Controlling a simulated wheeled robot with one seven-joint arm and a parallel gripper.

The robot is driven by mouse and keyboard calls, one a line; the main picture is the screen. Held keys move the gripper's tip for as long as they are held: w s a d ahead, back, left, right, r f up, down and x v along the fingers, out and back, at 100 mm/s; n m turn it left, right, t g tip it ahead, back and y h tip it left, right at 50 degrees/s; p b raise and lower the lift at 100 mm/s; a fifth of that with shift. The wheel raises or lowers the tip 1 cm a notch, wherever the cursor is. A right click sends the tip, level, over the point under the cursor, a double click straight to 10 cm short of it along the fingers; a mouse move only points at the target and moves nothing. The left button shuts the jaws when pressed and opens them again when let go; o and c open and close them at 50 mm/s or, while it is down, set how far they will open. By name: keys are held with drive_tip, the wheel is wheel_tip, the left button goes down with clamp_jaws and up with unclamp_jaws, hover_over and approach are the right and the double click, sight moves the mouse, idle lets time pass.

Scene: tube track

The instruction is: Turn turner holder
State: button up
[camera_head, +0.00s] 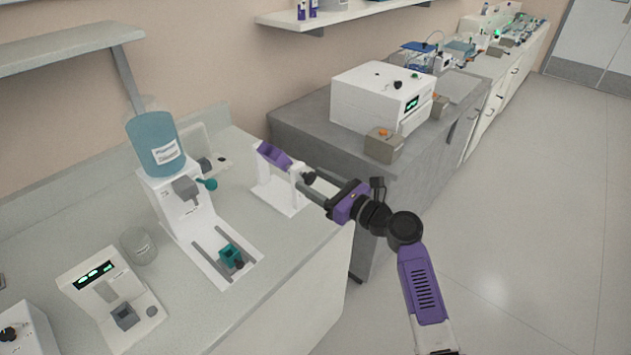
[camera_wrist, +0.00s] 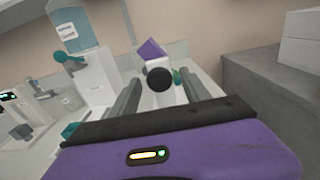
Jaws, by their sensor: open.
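The turner holder is a white stand (camera_head: 292,203) on the counter with a tilted purple holder (camera_head: 273,155) between its posts. A dark round knob (camera_head: 309,177) is on its right side. In the wrist view the purple holder (camera_wrist: 151,51) shows behind the black knob (camera_wrist: 159,79). My gripper (camera_head: 306,181) is at the knob, with its fingers open. In the wrist view the knob appears between the two grey fingers of my gripper (camera_wrist: 160,85), with a gap on each side. I cannot tell how deep the knob sits between the fingertips.
A dispenser with a blue bottle (camera_head: 158,145) stands left of the holder, with a teal block (camera_head: 230,254) on its rails. A glass beaker (camera_head: 138,246) and a white device (camera_head: 102,285) are further left. A darker bench with a white box (camera_head: 375,95) is behind right.

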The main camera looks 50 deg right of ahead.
clamp_jaws()
